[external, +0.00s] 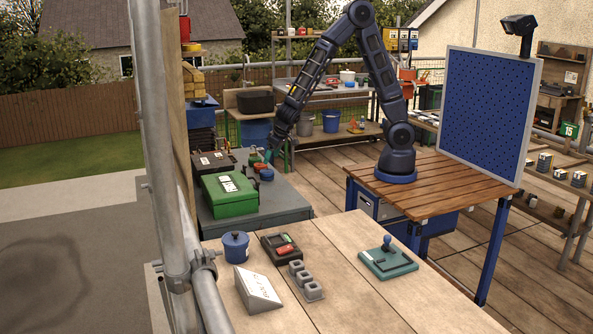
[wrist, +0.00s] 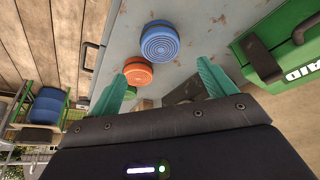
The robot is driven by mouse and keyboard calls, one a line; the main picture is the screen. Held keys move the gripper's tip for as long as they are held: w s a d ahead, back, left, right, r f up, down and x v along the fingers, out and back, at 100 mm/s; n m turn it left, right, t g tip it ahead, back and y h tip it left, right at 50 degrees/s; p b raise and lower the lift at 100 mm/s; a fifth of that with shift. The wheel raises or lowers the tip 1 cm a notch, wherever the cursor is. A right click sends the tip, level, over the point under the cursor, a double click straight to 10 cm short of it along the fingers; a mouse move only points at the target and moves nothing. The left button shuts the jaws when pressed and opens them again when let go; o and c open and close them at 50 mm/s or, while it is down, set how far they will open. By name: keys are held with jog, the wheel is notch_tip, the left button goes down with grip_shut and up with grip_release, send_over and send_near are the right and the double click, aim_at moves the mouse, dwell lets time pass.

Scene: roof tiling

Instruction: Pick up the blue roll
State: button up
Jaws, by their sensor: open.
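The blue roll (wrist: 160,42) lies on the grey worktop (wrist: 205,22), its ringed round face showing in the wrist view, ahead of and between the fingertips. In the external view the blue roll (external: 267,174) sits at the worktop's right side. An orange roll (wrist: 138,72) is beside it, and a green roll (wrist: 130,93) is partly hidden by my left finger. My gripper (wrist: 163,66) is open with teal fingers and nothing between them touching. In the external view my gripper (external: 267,155) is just behind and above the rolls.
A green first-aid case (external: 230,193) stands left of the rolls; it also shows at the right of the wrist view (wrist: 282,45). A dark case (external: 212,162) is behind it. A wooden table (external: 330,270) in front holds a blue pot (external: 236,247) and other items.

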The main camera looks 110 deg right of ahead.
aim_at(267, 171)
jog(key=shift+x, duration=1.8)
jog(key=shift+a+x, duration=0.15)
jog(key=shift+x, duration=1.1)
jog(key=shift+a+x, duration=0.15)
jog(key=shift+x, duration=1.15)
jog(key=shift+s+f, duration=0.1)
jog(key=c, duration=1.1)
